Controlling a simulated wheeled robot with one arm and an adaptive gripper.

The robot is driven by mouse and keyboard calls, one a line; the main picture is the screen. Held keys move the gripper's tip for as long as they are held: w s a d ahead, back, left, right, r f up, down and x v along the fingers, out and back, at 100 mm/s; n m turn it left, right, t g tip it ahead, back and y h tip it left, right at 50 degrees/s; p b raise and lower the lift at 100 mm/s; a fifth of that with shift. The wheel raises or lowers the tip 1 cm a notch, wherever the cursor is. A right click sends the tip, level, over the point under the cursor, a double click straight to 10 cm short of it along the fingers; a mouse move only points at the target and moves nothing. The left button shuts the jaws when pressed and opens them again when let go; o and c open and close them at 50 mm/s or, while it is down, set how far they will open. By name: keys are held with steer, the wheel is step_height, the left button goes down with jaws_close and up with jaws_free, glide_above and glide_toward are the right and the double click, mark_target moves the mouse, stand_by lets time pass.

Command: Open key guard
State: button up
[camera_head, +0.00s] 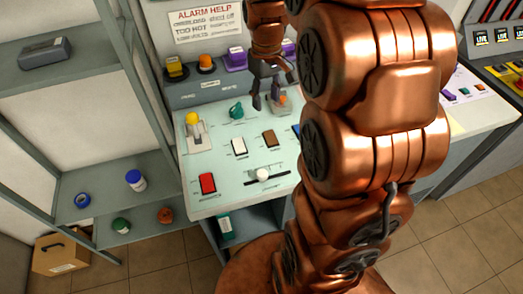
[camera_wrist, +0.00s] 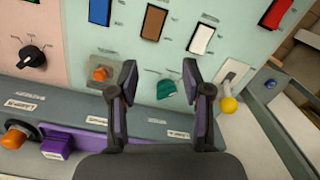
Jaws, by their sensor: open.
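A small orange part with a grey surround (camera_head: 281,100) sits on the pale panel beside my gripper. It also shows in the wrist view (camera_wrist: 101,74), left of the left finger. It may be the key guard, but I cannot read its label or tell whether it is open. My gripper (camera_head: 273,95) is open and empty above the back part of the panel. In the wrist view my gripper (camera_wrist: 158,68) has its two fingers spread, with a teal knob (camera_wrist: 166,89) showing between them. My arm hides the panel's right part.
A yellow-knobbed lever (camera_head: 193,119), several rocker switches including a white one (camera_head: 239,147), and a white-knobbed slider (camera_head: 263,174) share the panel. Behind them a raised ledge holds a purple block (camera_head: 236,58) and an orange button (camera_head: 205,63). Shelving (camera_head: 75,208) stands left.

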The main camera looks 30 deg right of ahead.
steer(key=s+a+f+b, duration=0.1)
steer(key=s+a, duration=0.8)
steer(key=s, duration=0.4)
steer(key=shift+a+f+m+g, duration=0.15)
steer(key=shift+a+m+g, duration=0.25)
